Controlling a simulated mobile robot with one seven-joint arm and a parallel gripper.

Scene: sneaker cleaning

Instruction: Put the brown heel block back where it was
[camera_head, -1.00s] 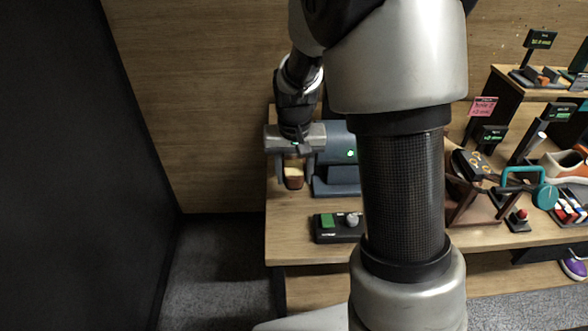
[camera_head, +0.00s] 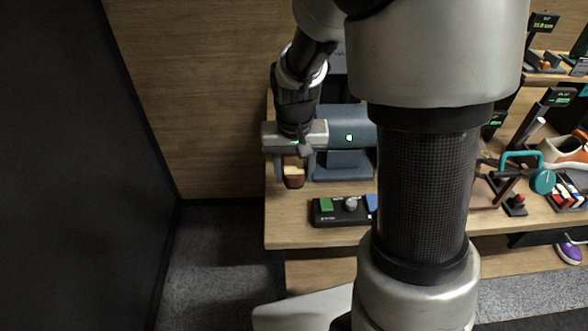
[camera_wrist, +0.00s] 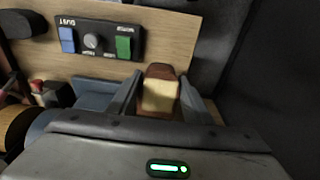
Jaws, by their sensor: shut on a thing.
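The brown heel block (camera_head: 294,175) has a dark brown body and a pale tan face. It is between the fingers of my gripper (camera_head: 293,172), over the left end of the wooden bench (camera_head: 288,231). In the wrist view the block (camera_wrist: 160,94) sits between the two fingertips of my gripper (camera_wrist: 160,97), which is shut on it. I cannot tell whether the block touches the bench. Any marked place for the block is not clear in these frames.
A grey-blue machine (camera_head: 347,135) with a green light stands right of my gripper. A black control box (camera_head: 343,210) with green, grey and blue controls lies in front of it. Racks, a teal-handled tool (camera_head: 541,181) and shoes are at the right. My arm hides the bench's middle.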

